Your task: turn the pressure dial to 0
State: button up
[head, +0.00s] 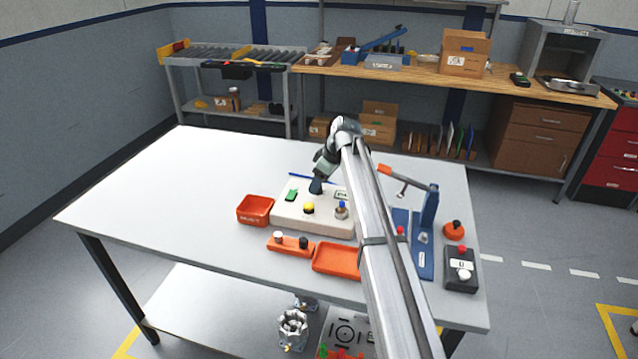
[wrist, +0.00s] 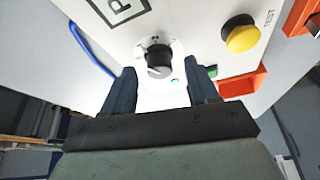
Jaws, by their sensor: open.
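The pressure dial (wrist: 159,60) is a black round knob on the pale panel (wrist: 180,25), with marks around it, in the wrist view. Its pointer setting is too small to read. My gripper (wrist: 160,76) is open, with one dark blue finger on each side of the dial and visible gaps between. I cannot tell whether the fingertips reach down to the panel. In the head view my gripper (head: 316,187) is over the back part of the panel (head: 285,221) and hides the dial.
A yellow button (head: 308,208), marked TEST in the wrist view, a green switch (head: 291,195) and a blue-based knob (head: 341,211) are on the panel. Orange trays (head: 255,210) stand nearby. A blue stand (head: 428,215) is at right. The table's left side is clear.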

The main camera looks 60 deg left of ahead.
jog(key=shift+s+a+f, duration=0.1)
jog(key=shift+a+f, duration=0.1)
jog(key=shift+f, duration=0.25)
jog(key=shift+c, duration=0.4)
jog(key=c, duration=1)
jog(key=shift+o, duration=0.2)
